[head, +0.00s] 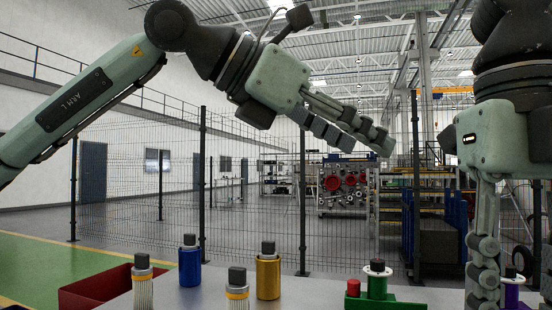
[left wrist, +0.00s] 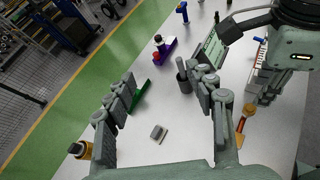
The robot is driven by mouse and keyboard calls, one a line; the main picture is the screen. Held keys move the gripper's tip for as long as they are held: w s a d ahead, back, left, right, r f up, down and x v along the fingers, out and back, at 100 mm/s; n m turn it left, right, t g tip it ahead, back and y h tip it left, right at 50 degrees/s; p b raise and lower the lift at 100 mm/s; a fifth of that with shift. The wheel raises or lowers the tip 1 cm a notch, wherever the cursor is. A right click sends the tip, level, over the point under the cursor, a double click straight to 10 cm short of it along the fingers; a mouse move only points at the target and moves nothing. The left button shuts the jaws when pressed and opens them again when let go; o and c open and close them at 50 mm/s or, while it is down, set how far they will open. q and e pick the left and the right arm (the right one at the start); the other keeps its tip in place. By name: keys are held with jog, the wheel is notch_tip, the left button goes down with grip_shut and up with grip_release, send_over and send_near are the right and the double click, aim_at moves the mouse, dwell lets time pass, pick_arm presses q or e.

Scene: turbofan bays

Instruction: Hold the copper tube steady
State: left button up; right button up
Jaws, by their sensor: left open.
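I cannot pick out a copper tube for certain. A gold cylinder with a dark cap (head: 268,277) stands upright on the grey table in the head view and is the nearest match in colour. My left gripper (head: 368,144) is raised well above the table, fingers apart and empty. In the left wrist view its fingers (left wrist: 160,78) spread wide over the table, with nothing between the pads. My right gripper (head: 487,272) points down at the right edge of the head view. Its fingertips run out of frame, and its opening is unclear.
On the table (head: 205,299) stand a blue cylinder (head: 190,266), white banded cylinders (head: 143,291), a red bin (head: 95,289) and a green stand (head: 377,287). In the left wrist view a small grey block (left wrist: 158,133) lies on bare table. A mesh fence (head: 250,190) stands behind.

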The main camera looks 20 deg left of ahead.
pick_arm(q)
jog(key=s+a+f+m+g+y, duration=0.2)
jog(key=s+f+y, duration=0.1)
jog(key=f, duration=0.5)
jog(key=s+a+f+m+g+y, duration=0.2)
jog(key=s+f+g+y, duration=0.1)
jog(key=f, duration=0.4)
jog(key=s+a+f+m+g+y, duration=0.2)
jog(key=s+f, duration=0.3)
jog(key=f, duration=0.3)
jog(key=shift+a+f+m+g+y, duration=0.15)
jog(key=shift+g+y, duration=0.2)
jog(key=shift+y, duration=0.1)
jog(key=shift+a+f+m+g+y, duration=0.1)
jog(key=shift+f+m+g+y, duration=0.05)
jog(key=shift+g+y, duration=0.25)
notch_tip(320, 180, down, 8)
jog(key=shift+a+r, duration=0.1)
jog(key=shift+r, duration=0.05)
grip_shut()
pick_arm(e)
jog(key=o, duration=0.3)
